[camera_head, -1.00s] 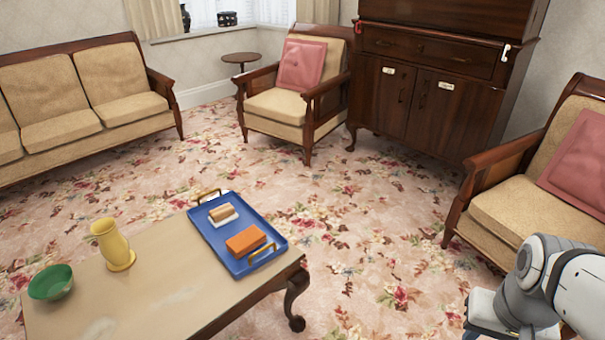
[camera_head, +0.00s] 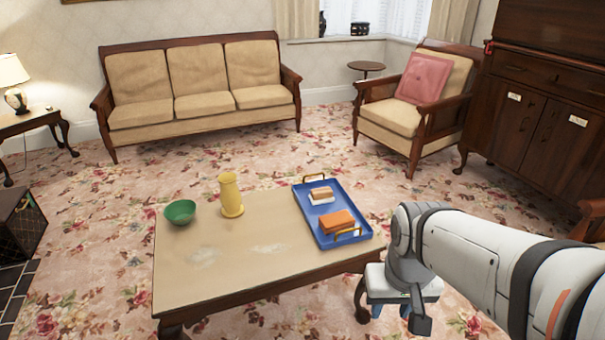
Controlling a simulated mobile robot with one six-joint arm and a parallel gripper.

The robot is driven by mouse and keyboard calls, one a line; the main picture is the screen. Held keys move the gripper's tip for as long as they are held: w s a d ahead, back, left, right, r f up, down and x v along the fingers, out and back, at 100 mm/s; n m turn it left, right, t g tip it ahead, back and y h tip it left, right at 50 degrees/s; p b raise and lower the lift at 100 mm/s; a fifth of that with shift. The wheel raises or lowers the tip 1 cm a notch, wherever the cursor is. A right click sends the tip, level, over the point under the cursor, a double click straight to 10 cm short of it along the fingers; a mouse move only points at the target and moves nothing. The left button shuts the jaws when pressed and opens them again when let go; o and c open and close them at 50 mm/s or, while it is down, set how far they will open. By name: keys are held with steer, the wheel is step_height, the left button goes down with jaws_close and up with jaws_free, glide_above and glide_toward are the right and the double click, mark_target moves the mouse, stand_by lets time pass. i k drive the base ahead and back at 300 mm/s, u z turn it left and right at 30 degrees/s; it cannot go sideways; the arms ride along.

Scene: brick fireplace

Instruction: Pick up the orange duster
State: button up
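An orange block-like duster (camera_head: 337,221) lies near the right end of a blue tray (camera_head: 307,218) with gold handles. The tray is on a low wooden table (camera_head: 215,270). A tan and white block (camera_head: 321,195) lies behind the duster in the same tray. My arm comes in from the right. Its end, with my gripper (camera_head: 391,309), hangs beyond the table's right edge, below and right of the duster and apart from it. The gripper is small and partly hidden by the arm; I cannot tell whether its fingers are open.
A yellow vase (camera_head: 230,194) and a green bowl (camera_head: 180,212) stand on the table left of the tray. A sofa (camera_head: 196,85), an armchair (camera_head: 405,104) and a dark cabinet (camera_head: 535,105) stand behind. Flowered carpet (camera_head: 260,155) between them is clear.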

mark_target(337, 221)
steer(key=u, duration=0.05)
steer(key=i, duration=1)
steer(key=u, duration=0.05)
